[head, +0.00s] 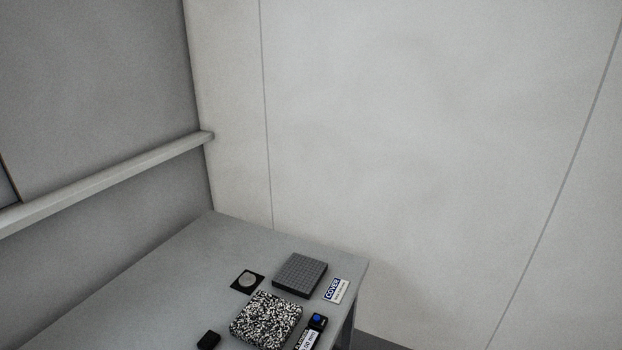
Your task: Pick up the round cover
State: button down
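A light grey round disc (248,280), which looks like the round cover, lies flat on a small black square (237,287) on the grey table (180,275). It is just left of a dark grey block with a grid top. A small sign reading "COVER" (333,289) lies near the table's right edge, to the right of that block. My gripper is not in view.
The grid-topped block (300,274) and a black-and-white speckled block (266,318) flank the disc. A black box with a blue dot (317,321), a white label (307,340) and a small black object (208,340) are nearer. The table's left part is clear; walls stand behind.

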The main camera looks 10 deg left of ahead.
aim_at(248, 280)
jog(key=u, duration=0.25)
jog(key=i+l+u, duration=0.1)
jog(key=i+u, duration=0.35)
jog(key=i+l+u, duration=0.2)
jog(key=u, duration=0.2)
jog(key=i+l+u, duration=0.1)
jog(key=i+l, duration=0.55)
jog(key=l, duration=0.1)
